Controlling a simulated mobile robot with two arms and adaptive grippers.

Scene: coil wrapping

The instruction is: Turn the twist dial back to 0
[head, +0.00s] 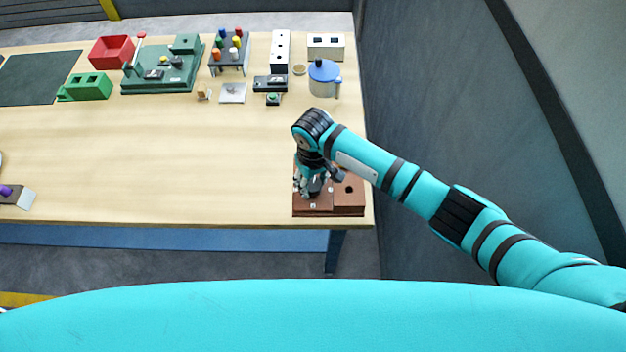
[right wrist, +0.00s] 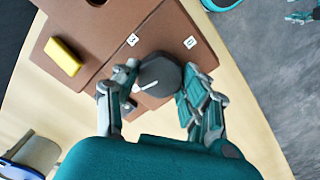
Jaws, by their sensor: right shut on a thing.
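The twist dial (right wrist: 162,72) is a dark grey knob with a white pointer line, on a reddish-brown box (head: 350,208) at the table's front right corner. My right gripper (head: 317,188) is over the left part of the box. In the right wrist view my right gripper (right wrist: 160,95) has its fingers on both sides of the dial, shut on it. The pointer line runs toward the left finger in that view, away from the two small white labels (right wrist: 190,43) on the box. The label marks are small and hard to read. My left gripper is not in view.
A yellow block (right wrist: 63,57) sits on the brown box. A blue-lidded pot (head: 324,80), a dark rack of coloured pegs (head: 230,62), a green fixture (head: 160,72) and a red bin (head: 111,52) stand along the back. The table's middle is clear.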

